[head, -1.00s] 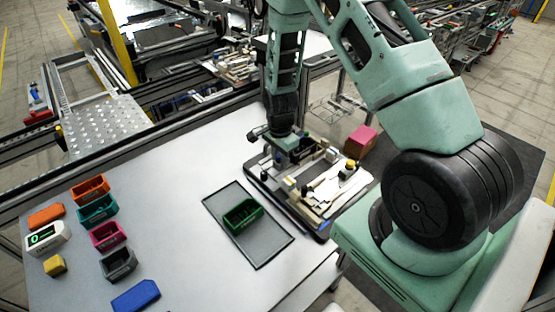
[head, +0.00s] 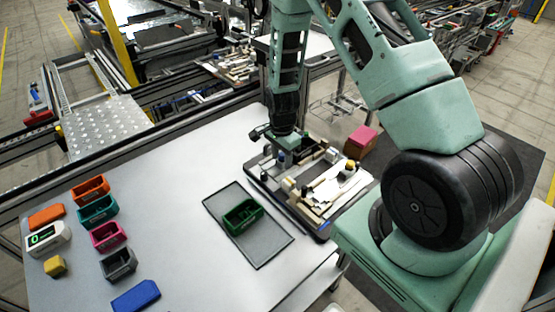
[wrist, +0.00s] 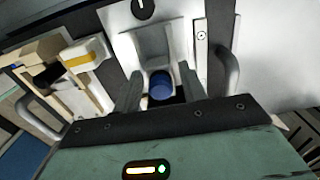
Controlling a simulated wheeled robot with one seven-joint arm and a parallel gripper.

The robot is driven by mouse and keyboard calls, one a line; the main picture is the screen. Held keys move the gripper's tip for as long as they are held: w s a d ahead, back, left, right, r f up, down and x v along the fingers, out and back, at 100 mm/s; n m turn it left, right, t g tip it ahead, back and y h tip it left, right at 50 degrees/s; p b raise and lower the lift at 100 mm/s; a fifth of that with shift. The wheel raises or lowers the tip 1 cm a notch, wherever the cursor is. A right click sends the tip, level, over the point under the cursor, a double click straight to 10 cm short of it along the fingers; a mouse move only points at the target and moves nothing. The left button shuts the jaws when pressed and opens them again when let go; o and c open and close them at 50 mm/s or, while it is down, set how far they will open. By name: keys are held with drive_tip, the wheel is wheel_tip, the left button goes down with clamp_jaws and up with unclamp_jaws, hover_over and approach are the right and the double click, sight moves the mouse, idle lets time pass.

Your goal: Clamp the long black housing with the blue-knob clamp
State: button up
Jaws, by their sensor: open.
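The blue-knob clamp (wrist: 161,86) shows in the wrist view as a round blue knob in a pale bracket. My gripper (wrist: 159,92) is open, with one grey finger on each side of the knob; I cannot tell whether either touches it. In the head view my gripper (head: 284,149) is low over the back left of the fixture pallet (head: 266,192), with a small blue knob (head: 281,157) just under it. A dark part (head: 312,148) beside the gripper may be the long black housing; it is partly hidden and its clamping state is unclear.
On the table (head: 170,220), a green bin (head: 242,215) sits on a grey mat (head: 262,250). Several coloured bins and blocks are at the left. A pink-topped box (head: 361,139) is behind the pallet.

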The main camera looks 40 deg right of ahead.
drive_tip(key=shift+r+p, duration=2.75)
drive_tip(key=shift+r, duration=1.2)
drive_tip(key=shift+a, duration=0.1)
drive_tip(key=s+a+r+n+b, duration=0.2)
drive_tip(key=a+r+n, duration=0.15)
drive_tip(key=a, duration=0.25)
drive_tip(key=s+a+r+n+y+b, duration=0.1)
drive_tip(key=s+a+r+n+b, duration=0.1)
drive_tip(key=a+n, duration=0.35)
drive_tip(key=s+a+r+n+b, duration=0.2)
drive_tip(key=a+r, duration=0.1)
drive_tip(key=a, duration=0.5)
drive_tip(key=s+a+r+n+b, duration=0.2)
drive_tip(key=s+a+n, duration=0.1)
drive_tip(key=s+n, duration=0.4)
drive_tip(key=s+a+r+n+b, duration=0.1)
drive_tip(key=s+a+n+b, duration=0.2)
drive_tip(key=s+n, duration=0.4)
drive_tip(key=s+a, duration=0.1)
drive_tip(key=s, duration=0.3)
drive_tip(key=shift+s+a+r, duration=0.15)
drive_tip(key=shift+a+r, duration=0.05)
drive_tip(key=shift+r, duration=0.2)
